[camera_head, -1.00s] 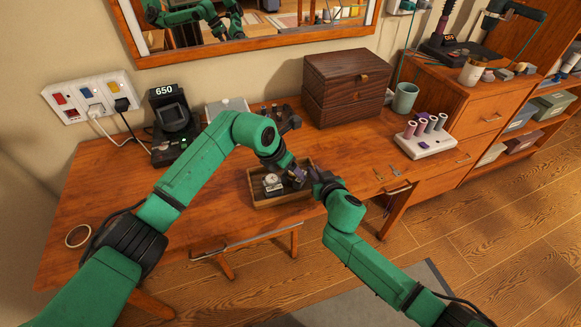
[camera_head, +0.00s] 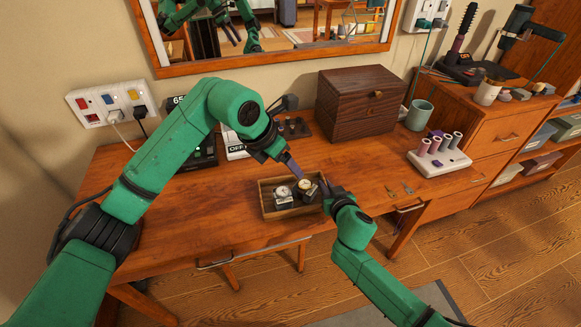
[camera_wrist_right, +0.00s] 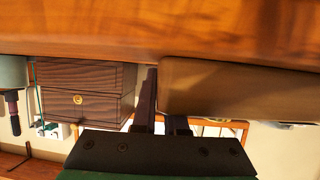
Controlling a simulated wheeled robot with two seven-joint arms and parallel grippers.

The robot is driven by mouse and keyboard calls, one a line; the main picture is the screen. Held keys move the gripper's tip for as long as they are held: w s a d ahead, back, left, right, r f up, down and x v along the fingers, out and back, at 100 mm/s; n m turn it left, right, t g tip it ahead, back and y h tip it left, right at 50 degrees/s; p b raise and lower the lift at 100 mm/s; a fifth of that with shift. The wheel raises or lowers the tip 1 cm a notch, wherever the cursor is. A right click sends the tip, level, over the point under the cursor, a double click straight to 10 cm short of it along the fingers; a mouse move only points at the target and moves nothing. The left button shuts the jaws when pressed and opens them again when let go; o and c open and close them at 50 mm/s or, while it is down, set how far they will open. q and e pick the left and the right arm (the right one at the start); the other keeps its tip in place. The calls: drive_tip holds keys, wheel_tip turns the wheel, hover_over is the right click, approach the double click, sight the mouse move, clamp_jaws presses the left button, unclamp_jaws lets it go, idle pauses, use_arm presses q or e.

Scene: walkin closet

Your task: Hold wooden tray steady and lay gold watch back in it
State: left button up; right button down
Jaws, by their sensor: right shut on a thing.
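The wooden tray (camera_head: 268,212) sits near the front edge of the desk. Two watches on dark cushions are inside it: a pale-faced watch (camera_head: 283,192) on the left and the gold watch (camera_head: 305,186), with a gold-toned rim, on the right. My right gripper (camera_head: 326,192) is shut on the tray's right end wall; the tray also shows large in the right wrist view (camera_wrist_right: 240,90). My left gripper (camera_head: 295,170) points down at the tray, its tips just above and beside the gold watch. Its fingers overlap, so its opening is unclear.
A dark wooden box (camera_head: 357,105) stands behind the tray, with a green cup (camera_head: 419,114) beside it. A white stand with several rolls (camera_head: 440,153) is to the right. The desk (camera_head: 225,205) is clear left of the tray.

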drive_tip(key=c, duration=0.9)
unclamp_jaws()
